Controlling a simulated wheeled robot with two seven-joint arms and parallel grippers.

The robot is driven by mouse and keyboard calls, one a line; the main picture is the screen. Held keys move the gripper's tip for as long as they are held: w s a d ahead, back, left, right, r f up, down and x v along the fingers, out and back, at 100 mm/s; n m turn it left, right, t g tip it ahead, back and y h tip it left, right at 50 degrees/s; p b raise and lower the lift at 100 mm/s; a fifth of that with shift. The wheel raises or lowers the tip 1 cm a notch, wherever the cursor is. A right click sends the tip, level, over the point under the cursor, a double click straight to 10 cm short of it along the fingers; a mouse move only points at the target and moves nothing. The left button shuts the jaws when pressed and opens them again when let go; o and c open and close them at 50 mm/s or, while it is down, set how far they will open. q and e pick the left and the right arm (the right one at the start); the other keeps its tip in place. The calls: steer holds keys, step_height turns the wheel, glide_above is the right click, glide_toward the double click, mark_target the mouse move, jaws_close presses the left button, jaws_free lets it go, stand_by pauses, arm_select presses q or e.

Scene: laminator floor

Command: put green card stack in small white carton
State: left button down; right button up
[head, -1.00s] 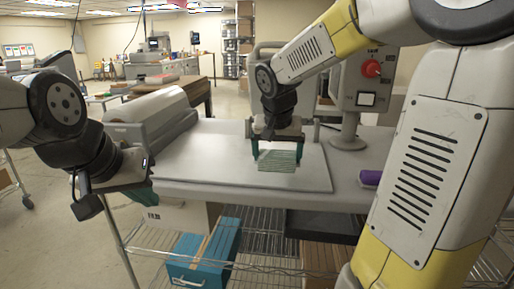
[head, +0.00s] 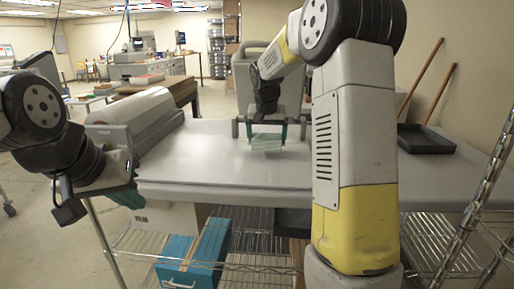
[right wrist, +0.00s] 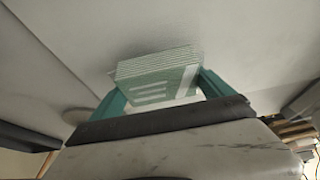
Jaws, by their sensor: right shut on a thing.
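The green card stack (head: 266,142) is a small pale green block between the fingers of my right gripper (head: 266,133), over the grey laminator table. The right wrist view shows the stack (right wrist: 157,80) with white marks on its face, clamped between teal fingers (right wrist: 160,95). I cannot tell whether its underside touches the table. A white carton (head: 163,217) with dark print stands below the table's front edge, partly hidden by it. My left gripper (head: 128,197) is at the table's left front corner, mostly hidden; its opening cannot be made out.
The grey table (head: 215,165) is mostly clear. A blue box (head: 195,258) stands on the wire shelf (head: 255,245) below. A large white roll (head: 140,107) lies at the left. A black tray (head: 425,140) is at the right. My right arm hides much of the right side.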

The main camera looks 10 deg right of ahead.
mark_target(267, 148)
steer(key=shift+s+f, duration=0.1)
steer(key=shift+f, duration=1.45)
steer(key=shift+f, duration=0.1)
steer(key=o, duration=1.3)
steer(key=shift+f, duration=0.1)
steer(key=shift+c, duration=0.2)
